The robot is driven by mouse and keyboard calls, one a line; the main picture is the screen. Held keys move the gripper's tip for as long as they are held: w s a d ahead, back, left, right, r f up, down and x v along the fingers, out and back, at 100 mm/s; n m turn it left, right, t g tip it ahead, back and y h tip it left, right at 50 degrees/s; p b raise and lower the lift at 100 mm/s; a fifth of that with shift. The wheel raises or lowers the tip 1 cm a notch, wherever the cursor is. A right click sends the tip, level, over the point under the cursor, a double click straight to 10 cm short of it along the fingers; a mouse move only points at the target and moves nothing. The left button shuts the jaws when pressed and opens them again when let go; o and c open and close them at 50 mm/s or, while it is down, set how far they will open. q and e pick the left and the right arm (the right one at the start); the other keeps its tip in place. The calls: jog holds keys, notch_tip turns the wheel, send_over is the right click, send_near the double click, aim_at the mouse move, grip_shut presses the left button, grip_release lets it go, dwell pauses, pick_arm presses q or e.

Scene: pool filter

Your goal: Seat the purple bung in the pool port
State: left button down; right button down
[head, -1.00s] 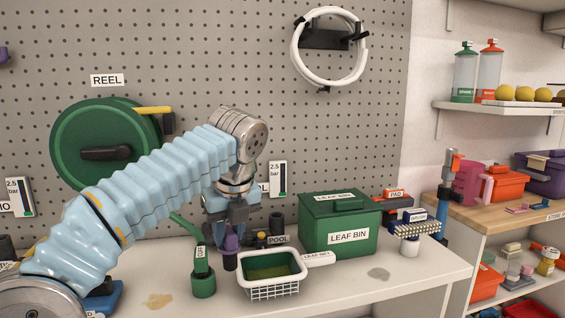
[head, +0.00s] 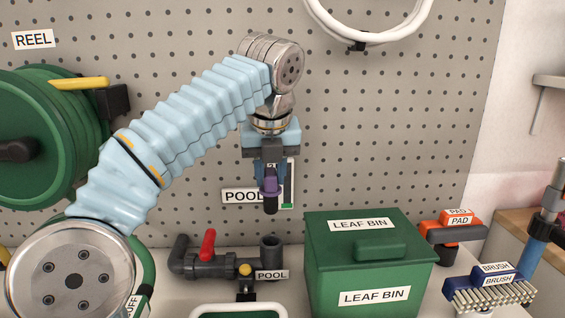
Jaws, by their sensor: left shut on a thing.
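My left gripper (head: 270,180) is shut on the purple bung (head: 270,188), which has a purple upper part and a dark plug end pointing down. It hangs upright in the air before the pegboard. The pool port (head: 271,249) is the open top of a dark upright pipe, next to a POOL label (head: 271,275). In the picture the bung is directly above the port, with a clear gap between them. How far apart they are in depth is hard to tell. My right gripper is not in view.
The port's pipework has a red lever (head: 207,245) at left. A green leaf bin (head: 368,270) stands close to the right. A white-rimmed basket (head: 238,310) is at the front, cut off. A brush (head: 490,290) and pad (head: 452,232) lie at right.

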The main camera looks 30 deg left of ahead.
aim_at(270, 191)
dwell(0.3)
pick_arm(q)
notch_tip(270, 191, down, 6)
jog(key=b, duration=0.4)
jog(key=shift+r, duration=0.2)
jog(key=shift+s+r+p, duration=0.1)
jog(key=shift+p, duration=0.6)
dwell(0.6)
jog(key=shift+f+b, duration=1.8)
jog(key=shift+f, duration=1.15)
jog(key=c, duration=0.8)
grip_release()
jog(key=shift+r, duration=0.1)
jog(key=p+v, duration=0.4)
jog(key=v, duration=0.1)
jog(key=shift+p, duration=0.4)
